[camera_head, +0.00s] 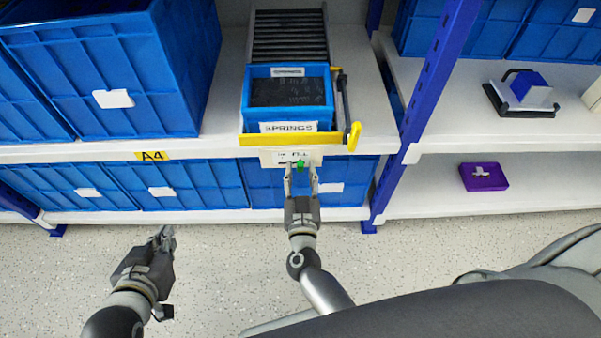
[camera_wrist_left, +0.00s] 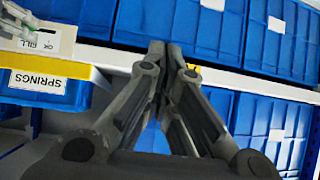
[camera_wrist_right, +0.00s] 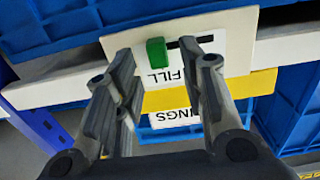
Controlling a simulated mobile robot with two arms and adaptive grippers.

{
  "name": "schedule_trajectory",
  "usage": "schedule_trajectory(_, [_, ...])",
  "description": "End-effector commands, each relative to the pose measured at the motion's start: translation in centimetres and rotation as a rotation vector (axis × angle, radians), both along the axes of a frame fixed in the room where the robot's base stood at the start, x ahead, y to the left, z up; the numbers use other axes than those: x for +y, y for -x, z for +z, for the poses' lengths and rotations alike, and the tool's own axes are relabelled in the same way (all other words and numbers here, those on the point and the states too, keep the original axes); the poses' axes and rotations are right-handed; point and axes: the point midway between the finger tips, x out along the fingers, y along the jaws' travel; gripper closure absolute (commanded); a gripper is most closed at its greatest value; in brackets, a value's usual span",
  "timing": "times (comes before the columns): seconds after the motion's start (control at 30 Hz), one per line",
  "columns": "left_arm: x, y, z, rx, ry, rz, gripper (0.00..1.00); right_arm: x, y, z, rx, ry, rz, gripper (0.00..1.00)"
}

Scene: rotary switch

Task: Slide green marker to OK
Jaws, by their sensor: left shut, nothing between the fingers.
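The green marker (camera_head: 300,165) is a small knob on a white label plate (camera_wrist_right: 236,45) at the shelf front, below the SPRINGS bin. In the right wrist view the green marker (camera_wrist_right: 156,52) stands at one end of a dark slot (camera_wrist_right: 190,43), on the side of the word FILL. In the left wrist view the plate (camera_wrist_left: 50,38) shows OK and FILL. My right gripper (camera_head: 301,172) is open, with its fingers on either side of the marker; contact cannot be told. My left gripper (camera_head: 165,235) is shut and empty, low at the left, away from the plate.
A blue SPRINGS bin (camera_head: 288,92) sits on the shelf behind a yellow rail (camera_head: 290,139) with a yellow-tipped lever (camera_head: 354,135) at its right. Large blue crates (camera_head: 110,75) fill the left. A blue upright (camera_head: 425,90) stands right of my right gripper. A purple tray (camera_head: 484,177) lies further right.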

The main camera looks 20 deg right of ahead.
Motion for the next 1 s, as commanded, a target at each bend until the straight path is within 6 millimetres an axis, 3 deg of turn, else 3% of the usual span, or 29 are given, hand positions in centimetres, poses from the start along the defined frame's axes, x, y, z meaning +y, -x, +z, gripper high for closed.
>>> schedule_trajectory(0.47, [-0.48, -1.07, 1.19, -0.079, 0.018, -0.006, 1.0, -0.27, -0.97, 0.03, 0.0, 0.0, 0.0, 0.62])
schedule_trajectory(0.8, [-0.49, -1.05, 1.14, -0.077, 0.018, -0.006, 1.0, -0.26, -0.95, 0.03, 0.0, 0.0, 0.0, 1.0])
schedule_trajectory(1.0, [-0.49, -1.05, 1.12, -0.076, 0.018, -0.005, 1.0, -0.26, -0.94, 0.02, 0.0, 0.0, 0.0, 1.0])
